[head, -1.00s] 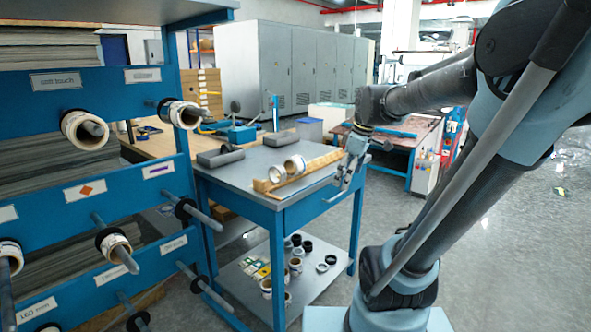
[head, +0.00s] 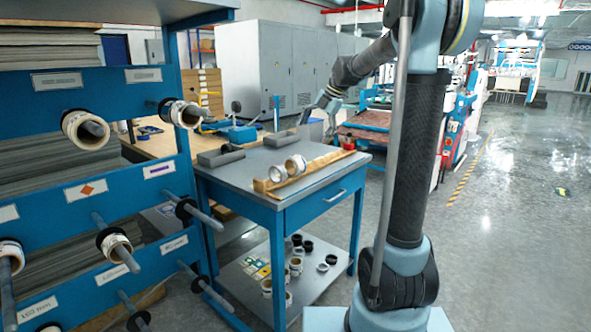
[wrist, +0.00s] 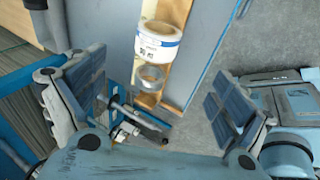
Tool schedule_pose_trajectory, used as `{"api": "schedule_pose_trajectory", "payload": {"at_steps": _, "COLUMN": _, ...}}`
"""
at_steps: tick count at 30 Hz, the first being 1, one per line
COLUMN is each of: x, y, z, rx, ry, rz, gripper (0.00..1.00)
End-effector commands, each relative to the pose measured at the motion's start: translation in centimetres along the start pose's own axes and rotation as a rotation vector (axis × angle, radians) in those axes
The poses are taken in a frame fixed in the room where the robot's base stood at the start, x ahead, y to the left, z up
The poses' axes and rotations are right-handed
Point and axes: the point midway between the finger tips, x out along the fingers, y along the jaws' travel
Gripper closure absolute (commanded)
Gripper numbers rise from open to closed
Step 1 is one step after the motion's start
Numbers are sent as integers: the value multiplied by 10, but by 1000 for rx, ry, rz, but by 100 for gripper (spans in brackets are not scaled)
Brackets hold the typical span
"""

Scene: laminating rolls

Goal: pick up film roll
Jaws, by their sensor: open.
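Two rolls sit on a wooden cradle (head: 325,161) on the steel-topped table: one roll (head: 277,173) on the left and one (head: 296,165) beside it. In the wrist view, a white roll with a printed label (wrist: 160,42) lies in front of my gripper (wrist: 150,75), with a smaller-looking grey-white roll (wrist: 150,77) below it. My gripper is open, its padded fingers spread wide, with nothing between them held. In the head view my gripper (head: 324,104) hangs above the table's far right side, apart from the rolls; its fingers show only small there.
A blue rack (head: 75,155) at left holds several rolls on protruding rods. Grey holders (head: 220,156) stand at the table's back left. The lower shelf (head: 318,283) carries small rolls and black rings. Open floor (head: 500,240) lies to the right.

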Motion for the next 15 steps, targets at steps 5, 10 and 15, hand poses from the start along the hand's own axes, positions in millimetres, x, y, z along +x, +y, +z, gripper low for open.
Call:
{"api": "schedule_pose_trajectory", "payload": {"at_steps": 5, "x": 29, "y": 0, "z": -1, "rx": -2, "ry": 1, "rz": 0, "gripper": 7}}
{"api": "schedule_pose_trajectory", "payload": {"at_steps": 10, "x": 59, "y": 0, "z": -1, "rx": -1, "ry": 1, "rz": 0, "gripper": 7}}
{"api": "schedule_pose_trajectory", "payload": {"at_steps": 15, "x": 88, "y": 0, "z": -1, "rx": -1, "ry": 1, "rz": 0, "gripper": 7}}
